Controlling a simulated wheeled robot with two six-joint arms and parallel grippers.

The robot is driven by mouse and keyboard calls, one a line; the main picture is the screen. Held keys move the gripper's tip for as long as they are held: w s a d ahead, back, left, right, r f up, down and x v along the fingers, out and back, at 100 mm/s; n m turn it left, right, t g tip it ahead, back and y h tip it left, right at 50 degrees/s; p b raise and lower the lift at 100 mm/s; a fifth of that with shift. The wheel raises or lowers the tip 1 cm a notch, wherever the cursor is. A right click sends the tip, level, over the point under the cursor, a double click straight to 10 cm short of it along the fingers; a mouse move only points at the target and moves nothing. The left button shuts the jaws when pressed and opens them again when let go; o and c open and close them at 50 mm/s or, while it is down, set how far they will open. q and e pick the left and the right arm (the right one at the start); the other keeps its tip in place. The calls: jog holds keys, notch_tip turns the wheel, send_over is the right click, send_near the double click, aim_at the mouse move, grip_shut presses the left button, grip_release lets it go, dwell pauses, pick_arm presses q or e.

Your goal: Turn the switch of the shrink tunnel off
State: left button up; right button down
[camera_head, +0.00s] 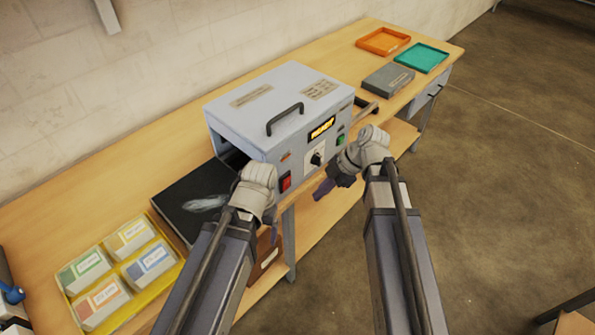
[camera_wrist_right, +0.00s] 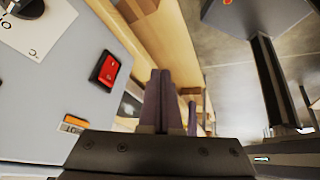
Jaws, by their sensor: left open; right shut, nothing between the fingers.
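The shrink tunnel (camera_head: 285,120) is a pale blue-grey box on the bench with a lit display. Its red rocker switch (camera_head: 285,182) is at the lower left of the front panel, and it also shows in the right wrist view (camera_wrist_right: 105,70). I cannot tell its set position. My right gripper (camera_head: 323,188) has purple fingers, shut and empty, in front of the panel, to the right of the switch and apart from it; they also show in the right wrist view (camera_wrist_right: 160,98). My left gripper (camera_head: 270,225) is open below the switch, its fingers mostly hidden by my wrist.
The panel also has a black knob (camera_head: 317,158) and a green button (camera_head: 340,140). A yellow tray (camera_head: 150,312) of labelled boxes is at left. A grey block (camera_head: 388,80), an orange tray (camera_head: 383,41) and a teal tray (camera_head: 421,57) are at the far right. Floor in front is clear.

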aim_at(287, 183)
jog(key=w+d+r+n+t+y+p, duration=0.1)
jog(key=w+d+r+n+p, duration=0.1)
jog(key=d+r+n, duration=0.1)
jog(key=shift+w+r+n+y, duration=0.4)
jog(key=shift+r+n, duration=0.3)
jog(key=shift+r, duration=0.35)
jog(key=w+a+f+b, duration=0.4)
jog(key=a+f+b, duration=0.3)
jog(key=a, duration=0.2)
